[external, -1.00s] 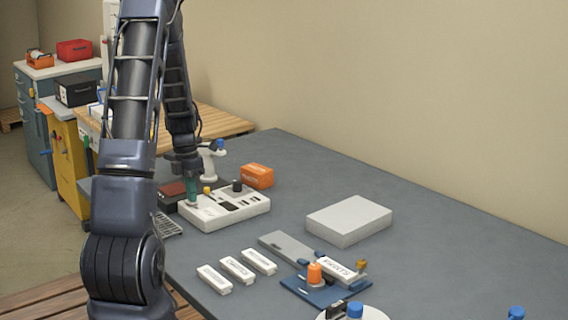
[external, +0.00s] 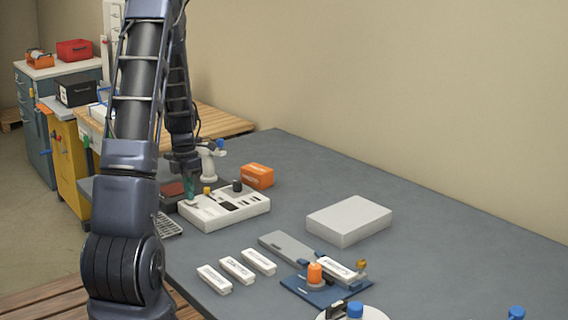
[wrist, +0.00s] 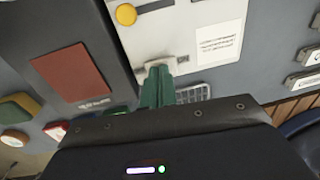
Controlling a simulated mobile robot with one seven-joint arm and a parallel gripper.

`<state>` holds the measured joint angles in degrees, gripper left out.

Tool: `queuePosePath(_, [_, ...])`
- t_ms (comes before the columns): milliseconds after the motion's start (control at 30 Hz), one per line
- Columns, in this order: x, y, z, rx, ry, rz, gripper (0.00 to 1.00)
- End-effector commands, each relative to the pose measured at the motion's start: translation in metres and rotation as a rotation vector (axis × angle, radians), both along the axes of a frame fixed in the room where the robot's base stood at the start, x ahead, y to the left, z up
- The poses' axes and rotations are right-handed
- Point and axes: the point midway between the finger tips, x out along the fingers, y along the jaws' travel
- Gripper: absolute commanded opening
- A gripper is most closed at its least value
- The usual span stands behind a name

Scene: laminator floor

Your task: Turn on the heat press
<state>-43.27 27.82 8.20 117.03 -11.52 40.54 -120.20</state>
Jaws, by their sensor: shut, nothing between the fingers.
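A white control box (external: 240,213), which seems to belong to the heat press, sits at the table's left edge. It has a yellow knob (external: 207,191), a black knob (external: 237,186) and dark slots. In the wrist view its white panel (wrist: 180,35) shows a yellow button (wrist: 126,14) and a pale switch (wrist: 158,62) with small lettering beside it. My gripper (wrist: 157,70) is shut and empty, its green fingertips right at the switch's near side. I cannot tell whether they touch it. The fingertips (external: 189,194) hide part of the box's left end. The switch's position is unclear.
A dark unit with a reddish-brown pad (wrist: 72,72) lies beside the box. An orange box (external: 257,176) and a white bottle-like tool (external: 210,163) stand behind.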

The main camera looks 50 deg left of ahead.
Motion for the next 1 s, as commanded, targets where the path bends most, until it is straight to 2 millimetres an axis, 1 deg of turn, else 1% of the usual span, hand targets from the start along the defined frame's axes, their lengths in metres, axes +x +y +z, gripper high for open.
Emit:
queuePosePath(333, [0.000,0.001,0.001,0.000,0.000,0.000,0.00])
queuePosePath(467, [0.000,0.002,0.010,0.001,-0.001,0.000,0.00])
queuePosePath(567, [0.001,0.004,0.024,0.002,-0.002,0.000,0.00])
queuePosePath(900, [0.001,0.013,0.091,0.003,-0.003,-0.001,0.00])
queuePosePath(1000, [0.001,0.016,0.108,0.002,-0.001,-0.001,0.00])
